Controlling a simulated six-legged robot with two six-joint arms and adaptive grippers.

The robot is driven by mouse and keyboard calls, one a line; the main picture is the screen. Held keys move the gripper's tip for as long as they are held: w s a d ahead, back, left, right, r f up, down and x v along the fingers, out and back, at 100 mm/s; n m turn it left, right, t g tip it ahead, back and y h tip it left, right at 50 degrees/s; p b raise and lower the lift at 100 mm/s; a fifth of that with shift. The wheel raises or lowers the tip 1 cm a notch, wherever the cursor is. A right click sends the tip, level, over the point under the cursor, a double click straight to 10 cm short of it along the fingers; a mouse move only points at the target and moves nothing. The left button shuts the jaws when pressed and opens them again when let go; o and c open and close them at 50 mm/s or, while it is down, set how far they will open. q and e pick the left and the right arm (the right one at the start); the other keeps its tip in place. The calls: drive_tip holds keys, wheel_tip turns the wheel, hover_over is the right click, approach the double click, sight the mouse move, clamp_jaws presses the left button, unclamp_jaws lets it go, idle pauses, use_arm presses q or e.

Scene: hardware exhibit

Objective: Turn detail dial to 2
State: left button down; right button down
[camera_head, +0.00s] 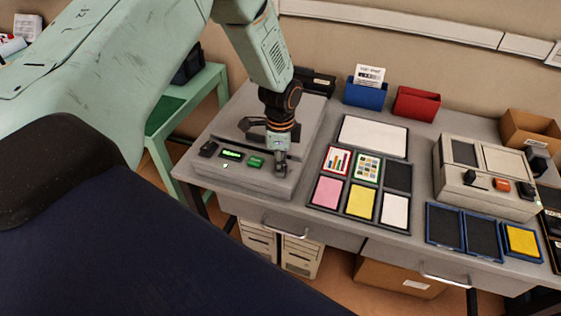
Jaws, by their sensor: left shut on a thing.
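A grey console (240,179) stands at the left end of the grey desk. Its front panel has a black knob (208,149), a small lit green display (232,154) and a green button (255,162). The display text is too small to read. My left gripper (280,162) points down at the right end of this panel. It is shut on a small grey dial (281,170) there. The gripper hides most of the dial, so its setting and markings cannot be read. My right gripper is out of view.
Right of the console lies a board of coloured cards (359,203). A second beige device (487,178) with knobs stands further right, behind blue-rimmed trays (483,236). A blue bin (365,94) and red bin (416,103) stand at the back.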

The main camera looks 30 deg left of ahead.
use_arm(q)
drive_tip(key=c, duration=1.1)
unclamp_jaws()
drive_tip(key=shift+o, duration=0.2)
drive_tip(key=shift+r, duration=0.1)
wheel_tip(320, 180, up, 12)
drive_tip(key=shift+s+d, duration=0.1)
drive_tip(key=shift+s, duration=0.05)
